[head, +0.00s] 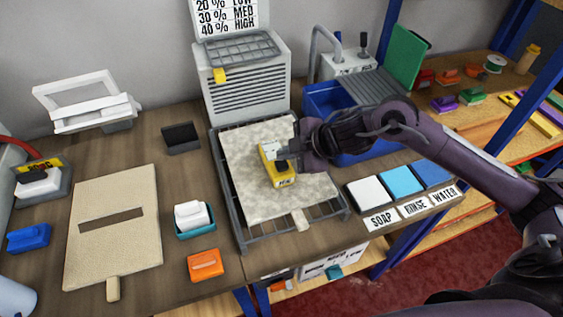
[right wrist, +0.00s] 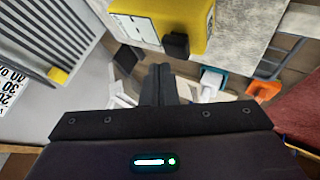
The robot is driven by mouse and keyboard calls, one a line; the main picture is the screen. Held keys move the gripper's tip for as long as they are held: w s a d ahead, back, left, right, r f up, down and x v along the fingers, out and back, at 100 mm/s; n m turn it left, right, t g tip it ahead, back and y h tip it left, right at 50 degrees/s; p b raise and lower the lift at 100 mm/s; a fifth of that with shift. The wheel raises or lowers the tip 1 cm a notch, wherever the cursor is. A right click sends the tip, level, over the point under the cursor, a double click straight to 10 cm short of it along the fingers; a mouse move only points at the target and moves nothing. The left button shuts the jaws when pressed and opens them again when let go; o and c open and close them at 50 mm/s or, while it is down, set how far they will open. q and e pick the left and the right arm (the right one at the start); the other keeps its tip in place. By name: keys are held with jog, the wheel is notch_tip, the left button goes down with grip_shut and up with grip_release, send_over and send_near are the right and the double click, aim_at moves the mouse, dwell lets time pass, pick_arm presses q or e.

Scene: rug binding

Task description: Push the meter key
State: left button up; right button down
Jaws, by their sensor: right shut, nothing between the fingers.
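The yellow meter (head: 279,177) sits on the pale rug piece (head: 250,200) on the wire rack. In the right wrist view the meter (right wrist: 190,20) shows at the top with a white labelled face, and a black key (right wrist: 176,45) juts from its near side. My right gripper (head: 294,158) reaches in from the right beside the meter. In the right wrist view its fingertips (right wrist: 161,70) are together and empty, just below and left of the key. I cannot tell whether they touch it. My left gripper is not in view.
The wire rack (head: 238,226) stands before a grey dryer (head: 240,80). A blue basin (head: 325,100) is behind my right arm. Soap, rinse and water pads (head: 403,182) lie to the right. A beige board (head: 115,245) and small tools lie left.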

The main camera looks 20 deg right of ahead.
aim_at(286, 165)
jog(key=shift+f, duration=0.15)
jog(key=shift+f, duration=0.3)
jog(key=shift+f+b, duration=0.5)
jog(key=shift+f, duration=0.05)
dwell(0.6)
jog(key=shift+r, duration=0.1)
jog(key=shift+r+p, duration=0.85)
jog(key=shift+p, duration=0.15)
jog(key=shift+r, duration=0.1)
notch_tip(286, 165, up, 5)
jog(key=p, duration=0.5)
